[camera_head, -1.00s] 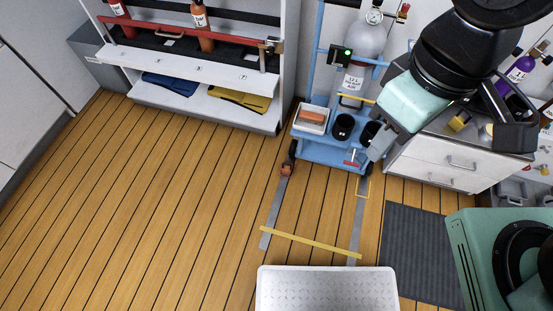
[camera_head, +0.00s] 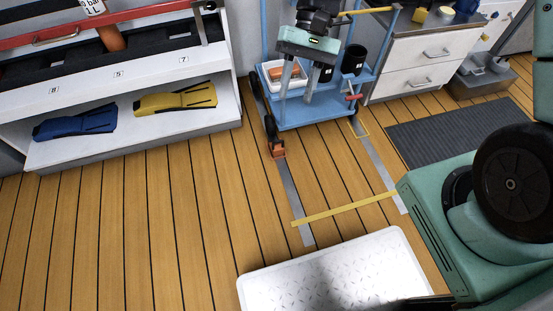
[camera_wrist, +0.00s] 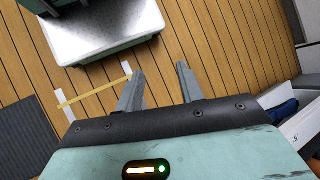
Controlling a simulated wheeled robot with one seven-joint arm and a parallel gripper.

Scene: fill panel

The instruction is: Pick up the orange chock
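An orange block (camera_head: 285,73), which looks like a chock, lies in a white tray (camera_head: 265,76) on the blue trolley (camera_head: 330,110). A second orange piece (camera_head: 277,149) is on the floor at the trolley's front left wheel; I cannot tell which of the two is the chock. My gripper (camera_head: 297,95) is in front of the trolley in the head view, its fingers pointing down and partly covering the tray. In the wrist view my gripper (camera_wrist: 160,72) is open, with nothing between its fingers. Neither orange piece shows in the wrist view.
A white tread plate (camera_head: 345,275) is at the front, with yellow tape (camera_head: 345,209) behind it. A grey mat (camera_head: 455,128) lies to the right. A shelf with blue and yellow items (camera_head: 175,98) stands left. Wooden floor is clear at left. Black cups (camera_head: 354,58) stand on the trolley.

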